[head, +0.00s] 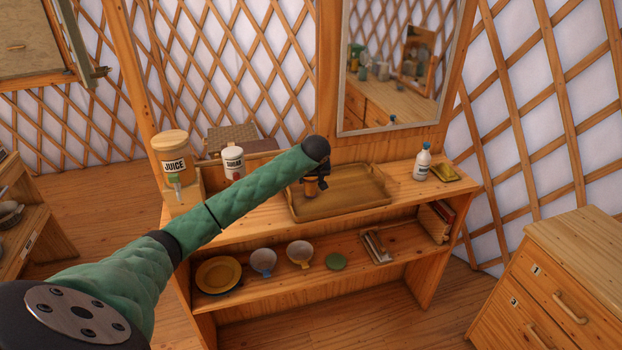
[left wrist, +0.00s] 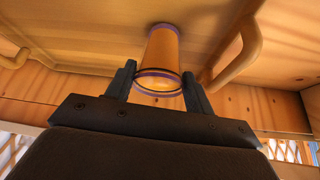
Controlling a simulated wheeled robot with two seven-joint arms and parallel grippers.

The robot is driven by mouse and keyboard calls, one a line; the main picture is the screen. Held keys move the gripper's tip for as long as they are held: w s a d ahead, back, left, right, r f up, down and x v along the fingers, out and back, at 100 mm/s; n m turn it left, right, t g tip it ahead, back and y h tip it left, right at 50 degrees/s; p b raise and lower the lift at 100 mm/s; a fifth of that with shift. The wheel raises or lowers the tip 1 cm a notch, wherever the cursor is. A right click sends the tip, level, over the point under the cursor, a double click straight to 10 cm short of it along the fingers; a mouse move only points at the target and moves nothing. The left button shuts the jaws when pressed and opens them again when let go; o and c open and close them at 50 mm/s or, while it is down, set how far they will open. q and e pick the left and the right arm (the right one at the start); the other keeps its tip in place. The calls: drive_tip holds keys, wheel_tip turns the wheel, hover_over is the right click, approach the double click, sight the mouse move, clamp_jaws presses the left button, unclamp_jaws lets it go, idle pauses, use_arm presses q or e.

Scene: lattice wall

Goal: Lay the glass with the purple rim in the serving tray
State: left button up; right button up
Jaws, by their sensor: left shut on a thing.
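The glass with the purple rim (left wrist: 162,52) is amber and see-through, with dark purple bands at both ends. My left gripper (left wrist: 158,84) is shut on it, one finger on each side near the lower end in the left wrist view. In the head view my left gripper (head: 318,184) and the small orange glass (head: 311,188) are over the left part of the serving tray (head: 345,208). The tray is tan with raised sides. Its floor (left wrist: 95,45) and a handle (left wrist: 238,55) show in the left wrist view. I cannot tell whether the glass touches the tray.
A juice dispenser (head: 170,155) and a sugar jar (head: 233,163) stand left of the tray. A white bottle (head: 422,165) and a yellow dish (head: 445,173) stand right of it. Bowls and a plate (head: 218,273) are on the lower shelf. A mirror (head: 396,65) rises behind.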

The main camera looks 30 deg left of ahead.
use_arm(q)
drive_tip(key=shift+f, duration=0.25)
drive_tip(key=o, duration=1.6)
drive_tip(key=shift+r, duration=0.15)
drive_tip(key=shift+w+a+r+p+v, duration=0.1)
drive_tip(key=shift+p+v, duration=0.2)
drive_tip(key=shift+v, duration=0.8)
drive_tip(key=shift+w+a+r+p+v, duration=0.15)
drive_tip(key=shift+p+v, duration=0.15)
drive_tip(key=shift+v, duration=0.8)
drive_tip(key=shift+w+a+p+v, duration=0.1)
drive_tip(key=shift+p+v, duration=0.2)
drive_tip(key=shift+v, duration=0.8)
